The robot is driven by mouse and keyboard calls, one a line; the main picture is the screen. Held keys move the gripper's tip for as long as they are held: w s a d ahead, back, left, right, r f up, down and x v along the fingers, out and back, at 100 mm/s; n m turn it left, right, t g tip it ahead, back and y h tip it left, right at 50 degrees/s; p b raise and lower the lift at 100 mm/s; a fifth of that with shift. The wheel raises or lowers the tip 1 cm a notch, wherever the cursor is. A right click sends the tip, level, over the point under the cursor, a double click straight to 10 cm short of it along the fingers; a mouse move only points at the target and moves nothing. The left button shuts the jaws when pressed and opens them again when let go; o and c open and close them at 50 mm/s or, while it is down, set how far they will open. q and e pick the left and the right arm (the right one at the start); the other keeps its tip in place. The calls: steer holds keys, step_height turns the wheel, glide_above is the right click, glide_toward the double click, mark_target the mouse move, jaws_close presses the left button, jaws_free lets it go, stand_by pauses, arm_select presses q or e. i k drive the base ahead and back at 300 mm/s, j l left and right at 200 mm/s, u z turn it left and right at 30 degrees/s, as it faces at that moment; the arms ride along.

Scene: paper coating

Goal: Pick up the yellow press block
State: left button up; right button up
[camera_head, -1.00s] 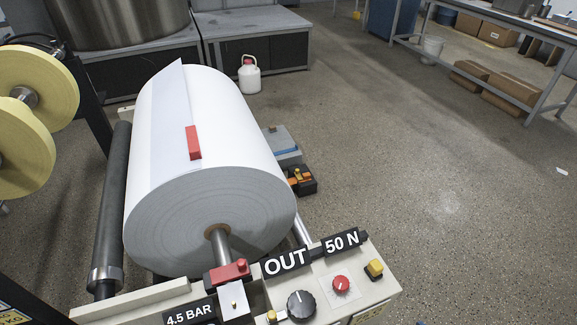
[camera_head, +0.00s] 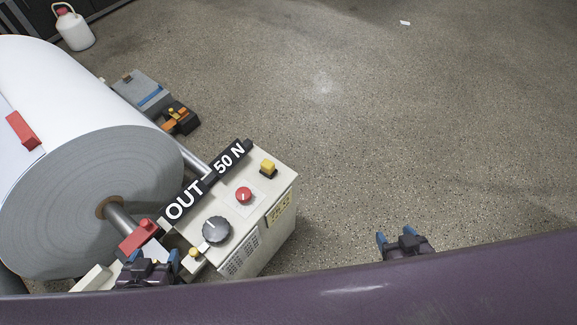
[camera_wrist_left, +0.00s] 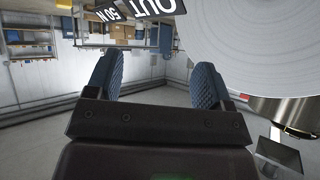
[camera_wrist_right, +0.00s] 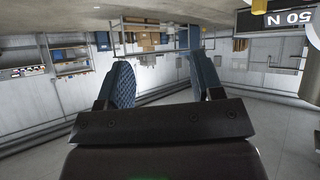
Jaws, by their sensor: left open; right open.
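The yellow press block (camera_head: 268,166) sits on a dark base at the far right corner of the cream control box (camera_head: 268,240) in the head view. A yellow piece (camera_wrist_right: 259,5) is cut off by the top edge of the right wrist view, probably the same block. My left gripper (camera_head: 151,262) is open and empty at the near left of the control box, below the red clamp. My right gripper (camera_head: 394,237) is open and empty over the floor, to the right of and nearer than the block. Both wrist views show nothing between the fingers.
The control box carries a red knob (camera_head: 243,195), a black dial (camera_head: 216,230) and raised OUT and 50 N signs (camera_head: 184,201). A large white paper roll (camera_head: 95,190) stands left, with a red clamp (camera_head: 139,235) at its shaft. Floor right of the box is clear.

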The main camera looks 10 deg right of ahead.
mark_target(268, 168)
steer(key=i+l+u, duration=0.15)
steer(key=l+u, duration=0.35)
steer(key=l, duration=0.65)
steer(key=l+u, duration=0.45)
steer(key=l, duration=0.7)
